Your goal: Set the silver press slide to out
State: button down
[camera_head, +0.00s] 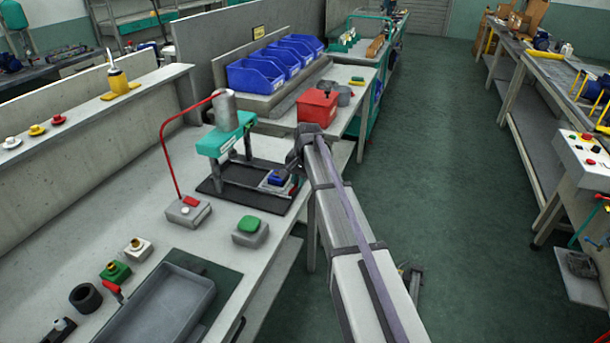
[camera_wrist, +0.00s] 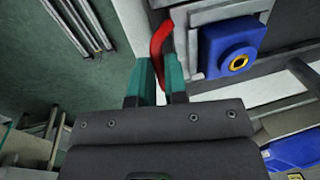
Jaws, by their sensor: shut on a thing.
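The silver press slide (camera_wrist: 207,12) is a grey metal plate carrying a blue block (camera_wrist: 225,48) with a brass ring. In the head view the slide (camera_head: 273,188) and blue block (camera_head: 277,177) sit at the right end of the dark press base (camera_head: 238,194), to the right of the teal press head (camera_head: 226,135). A red handle (camera_wrist: 158,42) stands at the slide's edge. My gripper (camera_wrist: 158,78) has its teal fingers shut on this handle. The fingertips are hidden in the head view behind my wrist.
A red box (camera_head: 317,107) and blue bins (camera_head: 262,75) stand behind the press. A grey block with a green button (camera_head: 249,225) and a grey tray (camera_head: 165,305) are in front. The floor (camera_head: 455,200) right of the bench is mostly open.

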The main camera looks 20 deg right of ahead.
jog(key=shift+s+d, duration=0.15)
jog(key=shift+s, duration=0.1)
jog(key=c, duration=1.2)
grip_release()
jog(key=shift+o, duration=0.2)
notch_tip(320, 180, up, 11)
jog(key=s+d+p, duration=0.1)
jog(key=p, duration=0.9)
jog(key=shift+d+f+p, duration=0.15)
jog(key=shift+d+p, duration=0.15)
jog(key=shift+p, duration=0.05)
jog(key=shift+s, duration=0.1)
jog(key=s+a+n, duration=0.4)
jog(key=s+a, duration=0.1)
jog(key=s, duration=0.9)
jog(key=s+a+n+g+h, duration=0.1)
jog(key=s+a+n, duration=0.3)
jog(key=s, duration=1.1)
jog(key=shift+a+f+h, duration=0.2)
jog(key=shift+a+h, duration=0.1)
jog(key=shift+a, duration=0.45)
